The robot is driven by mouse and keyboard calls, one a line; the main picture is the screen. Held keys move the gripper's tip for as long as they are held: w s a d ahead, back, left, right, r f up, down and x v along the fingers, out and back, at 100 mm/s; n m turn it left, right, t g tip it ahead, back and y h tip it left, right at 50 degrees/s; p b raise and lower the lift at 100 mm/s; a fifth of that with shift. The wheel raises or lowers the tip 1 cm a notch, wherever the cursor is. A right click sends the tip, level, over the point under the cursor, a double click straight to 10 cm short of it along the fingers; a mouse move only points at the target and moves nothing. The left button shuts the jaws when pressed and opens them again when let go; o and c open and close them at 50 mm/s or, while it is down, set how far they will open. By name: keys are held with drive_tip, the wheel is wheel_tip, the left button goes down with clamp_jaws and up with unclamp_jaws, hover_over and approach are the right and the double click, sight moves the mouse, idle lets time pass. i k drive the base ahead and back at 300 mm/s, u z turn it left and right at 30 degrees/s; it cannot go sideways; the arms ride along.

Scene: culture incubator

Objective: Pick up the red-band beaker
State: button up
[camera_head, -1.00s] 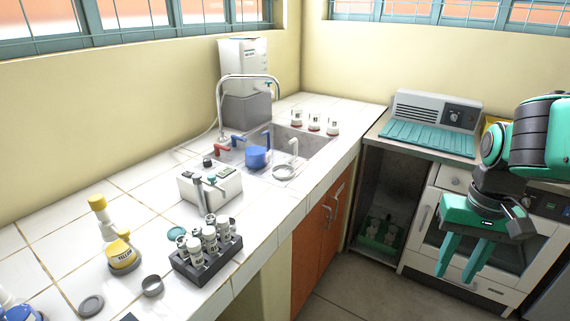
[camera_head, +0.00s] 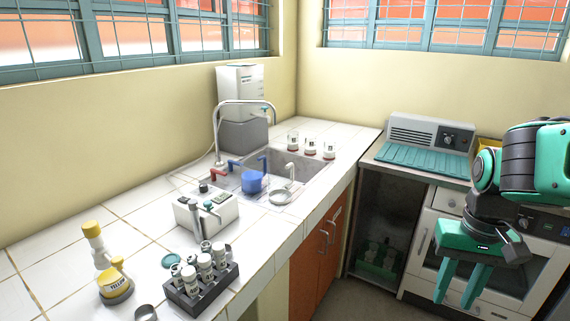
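Three small clear beakers stand upright in a row on the white tiled counter, behind the sink at its far right. They are the left beaker (camera_head: 293,141), the middle beaker (camera_head: 311,147) and the right beaker (camera_head: 329,150). Each shows a dark mark and reddish colour low down; I cannot tell them apart by band. My gripper (camera_head: 459,284) hangs at the right, fingers pointing down, in front of the white oven. Its two green fingers are apart with nothing between them. It is well away from the beakers.
The sink (camera_head: 309,169) with its tall tap and a blue pot (camera_head: 254,182) lies before the beakers. A black rack of vials (camera_head: 208,294), a white device (camera_head: 207,212) and a yellow bottle (camera_head: 115,283) stand nearer. A grey machine (camera_head: 431,135) stands right.

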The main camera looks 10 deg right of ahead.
sight(293, 137)
drive_tip(key=z, duration=2.25)
drive_tip(key=i, duration=1.85)
drive_tip(key=u, duration=2)
